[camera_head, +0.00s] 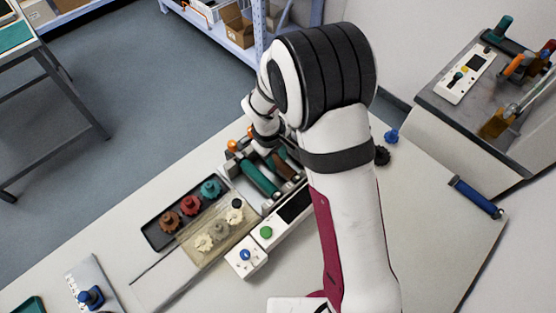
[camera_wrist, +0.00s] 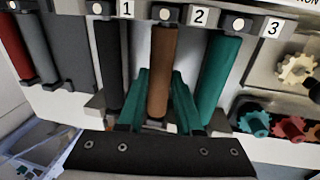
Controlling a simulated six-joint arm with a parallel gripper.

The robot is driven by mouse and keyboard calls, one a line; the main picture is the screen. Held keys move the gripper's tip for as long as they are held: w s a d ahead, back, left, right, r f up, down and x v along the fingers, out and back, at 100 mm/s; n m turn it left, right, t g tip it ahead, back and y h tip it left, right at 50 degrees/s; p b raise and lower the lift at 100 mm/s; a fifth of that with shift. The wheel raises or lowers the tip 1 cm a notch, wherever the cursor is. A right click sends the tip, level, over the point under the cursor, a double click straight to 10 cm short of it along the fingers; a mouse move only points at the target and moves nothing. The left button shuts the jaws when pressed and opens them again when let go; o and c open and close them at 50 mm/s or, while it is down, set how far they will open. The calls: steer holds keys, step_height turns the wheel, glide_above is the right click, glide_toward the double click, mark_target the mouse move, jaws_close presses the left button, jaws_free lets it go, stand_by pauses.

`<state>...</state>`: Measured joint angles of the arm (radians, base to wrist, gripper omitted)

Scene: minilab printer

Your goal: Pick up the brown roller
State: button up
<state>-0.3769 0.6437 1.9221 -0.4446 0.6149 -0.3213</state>
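The brown roller (camera_wrist: 162,62) stands out in the middle of the wrist view, in a slot of the printer beside the label 2. In the head view the brown roller (camera_head: 287,168) is partly covered by my arm. My gripper (camera_wrist: 161,78) has its two green fingers on either side of the brown roller, with a small gap showing at the right finger. It looks open; whether the tips touch the roller is hard to tell. In the head view the fingers are hidden behind my wrist.
A black roller (camera_wrist: 110,65) is close on the left and a teal roller (camera_wrist: 218,75) close on the right. Coloured gears (camera_head: 190,206) lie in a dark tray (camera_head: 152,232) beside the printer. A control panel (camera_head: 266,232) is in front. The table's right part is mostly clear.

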mark_target(281, 161)
jaws_close()
steer(key=shift+r, duration=0.1)
steer(key=shift+r, duration=0.3)
steer(key=r, duration=0.2)
steer(key=d+r, duration=0.1)
steer(key=r, duration=0.1)
steer(key=shift+s, duration=0.1)
steer(key=s+d+r, duration=0.2)
steer(key=d+r, duration=0.4)
steer(key=d, duration=0.4)
steer(key=shift+s+d, duration=0.2)
steer(key=shift+s, duration=0.1)
steer(key=shift+r, duration=0.1)
